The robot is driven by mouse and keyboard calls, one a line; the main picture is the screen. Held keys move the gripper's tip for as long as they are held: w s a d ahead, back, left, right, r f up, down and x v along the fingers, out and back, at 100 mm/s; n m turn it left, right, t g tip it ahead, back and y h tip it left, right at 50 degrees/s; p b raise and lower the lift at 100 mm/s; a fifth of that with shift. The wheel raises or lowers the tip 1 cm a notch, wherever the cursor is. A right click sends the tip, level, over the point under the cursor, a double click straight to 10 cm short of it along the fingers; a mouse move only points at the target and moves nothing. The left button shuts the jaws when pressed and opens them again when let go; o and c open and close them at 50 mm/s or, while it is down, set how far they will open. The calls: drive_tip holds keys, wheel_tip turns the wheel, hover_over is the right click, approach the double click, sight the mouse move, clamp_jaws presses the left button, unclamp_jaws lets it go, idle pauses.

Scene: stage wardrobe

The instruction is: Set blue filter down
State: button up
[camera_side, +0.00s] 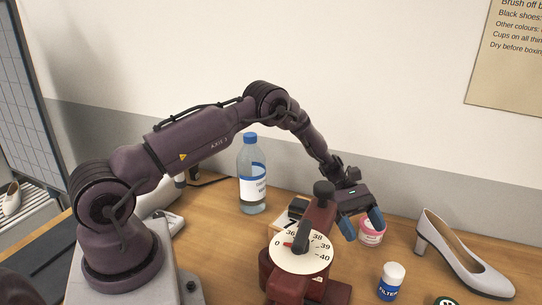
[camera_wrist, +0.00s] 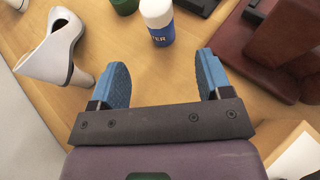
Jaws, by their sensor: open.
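The blue filter (camera_side: 389,291) is a small jar with a white cap and a blue label. It stands upright on the wooden table at the front right. In the wrist view the filter (camera_wrist: 162,36) shows at the top middle, beyond the fingertips and apart from them. My gripper (camera_side: 361,221) is open and empty, with its blue fingers spread. In the side view it is above and left of the filter, in front of a pink jar. In the wrist view my gripper (camera_wrist: 164,66) has bare table between its fingers.
A dark red shoe-size device with a dial (camera_side: 298,251) stands just left of my gripper. A pale high-heeled shoe (camera_side: 456,258) stands right of the filter. The pink jar (camera_side: 371,237) is behind my fingers. A water bottle (camera_side: 251,180) stands further back.

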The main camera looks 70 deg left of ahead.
drive_tip(key=s+d+r+m+y, duration=0.1)
drive_tip(key=s+r+m+y, duration=0.35)
drive_tip(key=r, duration=0.65)
drive_tip(key=s+d+r+m+y, duration=0.1)
drive_tip(key=s+r+m+y, duration=0.35)
drive_tip(key=r, duration=0.65)
drive_tip(key=s+a+r+m+t+y, duration=0.1)
drive_tip(key=s+r+m+t+y, duration=0.1)
drive_tip(key=s, duration=0.7)
drive_tip(key=s+a+r+m+t+y, duration=0.1)
drive_tip(key=s+r+m+t+y, duration=0.1)
drive_tip(key=s+m, duration=0.4)
drive_tip(key=s+r+t, duration=0.1)
drive_tip(key=s, duration=0.3)
drive_tip(key=shift+s+m+t, duration=0.2)
drive_tip(key=shift+m+t, duration=0.1)
drive_tip(key=shift+t, duration=0.1)
